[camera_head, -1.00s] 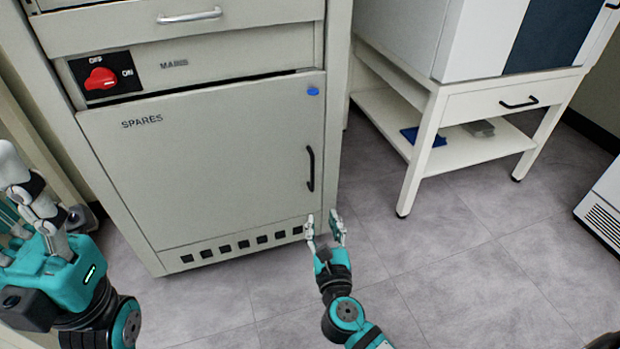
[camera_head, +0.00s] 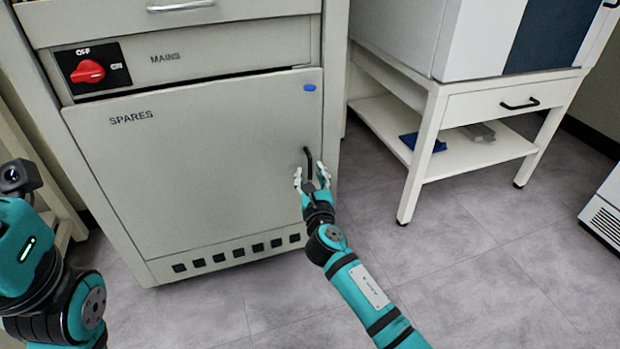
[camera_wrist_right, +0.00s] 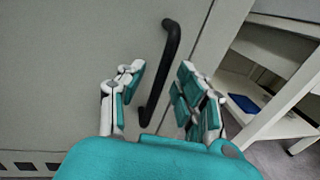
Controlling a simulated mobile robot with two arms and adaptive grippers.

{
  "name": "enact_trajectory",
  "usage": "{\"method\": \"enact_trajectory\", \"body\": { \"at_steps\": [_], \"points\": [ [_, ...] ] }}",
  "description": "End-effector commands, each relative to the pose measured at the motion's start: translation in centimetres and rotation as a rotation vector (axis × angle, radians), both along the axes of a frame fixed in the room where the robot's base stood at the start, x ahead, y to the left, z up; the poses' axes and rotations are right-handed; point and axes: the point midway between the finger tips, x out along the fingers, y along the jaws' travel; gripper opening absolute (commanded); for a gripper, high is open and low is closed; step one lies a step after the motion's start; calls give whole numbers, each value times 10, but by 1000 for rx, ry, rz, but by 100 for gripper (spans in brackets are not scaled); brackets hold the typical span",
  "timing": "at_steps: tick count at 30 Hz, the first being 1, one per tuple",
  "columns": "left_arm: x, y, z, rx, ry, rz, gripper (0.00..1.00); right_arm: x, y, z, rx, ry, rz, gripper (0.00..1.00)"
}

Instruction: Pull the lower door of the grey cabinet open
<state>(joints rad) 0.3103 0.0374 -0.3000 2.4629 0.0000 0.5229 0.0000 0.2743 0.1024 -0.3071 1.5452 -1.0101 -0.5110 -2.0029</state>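The grey cabinet's lower door (camera_head: 205,165), marked SPARES, looks closed. Its black vertical handle (camera_head: 307,160) is near the door's right edge. My right gripper (camera_head: 311,172) is at the lower part of the handle in the head view. In the right wrist view the handle (camera_wrist_right: 165,65) runs between the two open fingers (camera_wrist_right: 155,85), with gaps on both sides. I cannot tell how deep the handle sits between them. My left arm (camera_head: 30,250) is at the left edge, and its fingers do not show clearly.
A red mains switch (camera_head: 87,71) and a drawer with a metal handle (camera_head: 180,6) are above the door. A white stand (camera_head: 430,140) with a lower shelf, holding a blue item (camera_head: 420,142), is to the right. Grey floor (camera_head: 450,270) in front is clear.

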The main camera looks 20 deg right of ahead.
Motion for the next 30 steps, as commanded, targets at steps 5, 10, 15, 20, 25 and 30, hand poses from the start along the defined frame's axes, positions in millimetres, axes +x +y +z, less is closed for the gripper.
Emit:
{"method": "enact_trajectory", "body": {
  "at_steps": [5, 10, 15, 20, 25, 30],
  "points": [
    [-3, 0, 1, 1, -15, 1, 40, 10, -2, 0, 0, 0, 0, 34],
    [-3, 0, 2, 2, -15, 1, 40, 11, -2, 0, 0, 1, 0, 34],
    [-3, -1, 2, 2, -15, 1, 40, 11, -2, 0, 0, 0, 0, 24],
    [-3, -1, 2, 2, -14, 1, 40, 11, -2, 0, 0, 0, 0, 3],
    [-3, -1, 2, 2, -14, 0, 40, 11, -2, 0, 0, 0, 0, 0],
    [-3, -1, 2, 2, -14, 0, 40, 11, -2, 0, 0, 0, 0, 0]
  ]
}}
